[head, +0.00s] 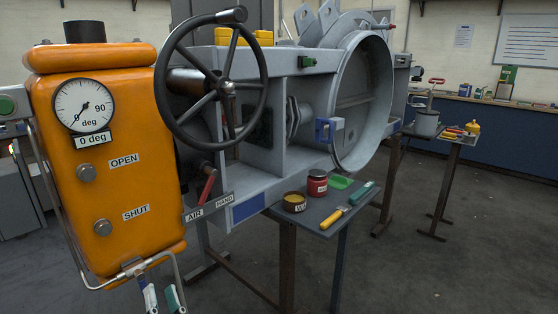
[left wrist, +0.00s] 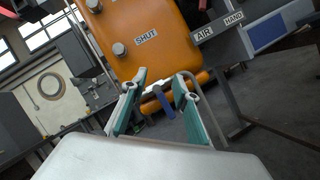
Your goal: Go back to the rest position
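My left gripper (head: 161,298) shows at the bottom of the head view, just below the orange actuator box (head: 120,185). In the left wrist view its two teal-padded fingers (left wrist: 158,103) stand apart. A bent silver rail (head: 132,270) and a small blue piece (left wrist: 165,104) appear between or behind the fingers; I cannot tell whether they touch. The box carries a dial (head: 84,105) over a "0 deg" label, and OPEN and SHUT buttons. A red lever (head: 207,186) stands above the AIR/HAND plate. My right gripper is in neither view.
A black handwheel (head: 212,80) and a grey damper housing with a large ring (head: 386,100) stand right of the box. A small table (head: 318,217) holds a tin, a red jar and a yellow-handled brush. A second stand (head: 455,136) is farther right. The right-hand floor is open.

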